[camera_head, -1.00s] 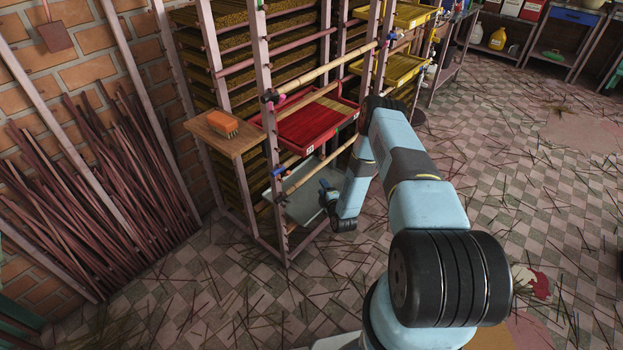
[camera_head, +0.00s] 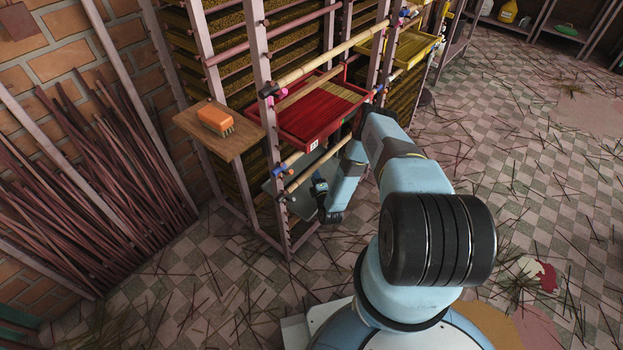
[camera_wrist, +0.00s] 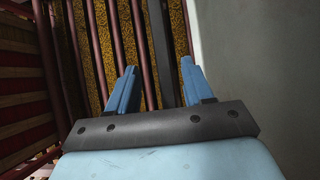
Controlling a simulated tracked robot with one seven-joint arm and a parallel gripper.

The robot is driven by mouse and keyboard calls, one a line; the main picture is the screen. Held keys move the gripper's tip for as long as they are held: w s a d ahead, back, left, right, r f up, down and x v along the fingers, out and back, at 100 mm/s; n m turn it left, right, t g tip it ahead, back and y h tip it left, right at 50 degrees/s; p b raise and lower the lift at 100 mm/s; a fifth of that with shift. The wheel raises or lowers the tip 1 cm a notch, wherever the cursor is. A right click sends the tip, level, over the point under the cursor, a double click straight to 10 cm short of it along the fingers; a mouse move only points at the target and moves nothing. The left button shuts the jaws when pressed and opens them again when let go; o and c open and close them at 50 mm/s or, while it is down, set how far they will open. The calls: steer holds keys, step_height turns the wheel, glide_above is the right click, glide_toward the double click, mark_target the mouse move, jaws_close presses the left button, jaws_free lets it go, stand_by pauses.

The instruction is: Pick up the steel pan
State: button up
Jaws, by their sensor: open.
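A flat grey pan (camera_head: 302,207), which looks like the steel pan, sits low in the rack below the red tray. Rack bars and my arm hide parts of it. My gripper (camera_head: 320,184) is at the rack's front, beside the pan's right part. In the wrist view my gripper (camera_wrist: 158,68) is open, with nothing between its two blue fingers. A plain grey surface (camera_wrist: 268,70) fills the right of that view, beside the right finger. It may be the pan; I cannot tell whether the finger touches it.
A red tray (camera_head: 300,139) of sticks lies above the pan. A wooden shelf (camera_head: 222,144) holds an orange brush (camera_head: 215,118). Bamboo rails (camera_head: 335,52) cross the rack front. Sticks lean on the brick wall at left. The floor is open at right, strewn with sticks.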

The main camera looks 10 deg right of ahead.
steer(key=shift+w+f, duration=0.2)
steer(key=shift+w, duration=3.3)
steer(key=shift+c, duration=0.3)
jaws_close()
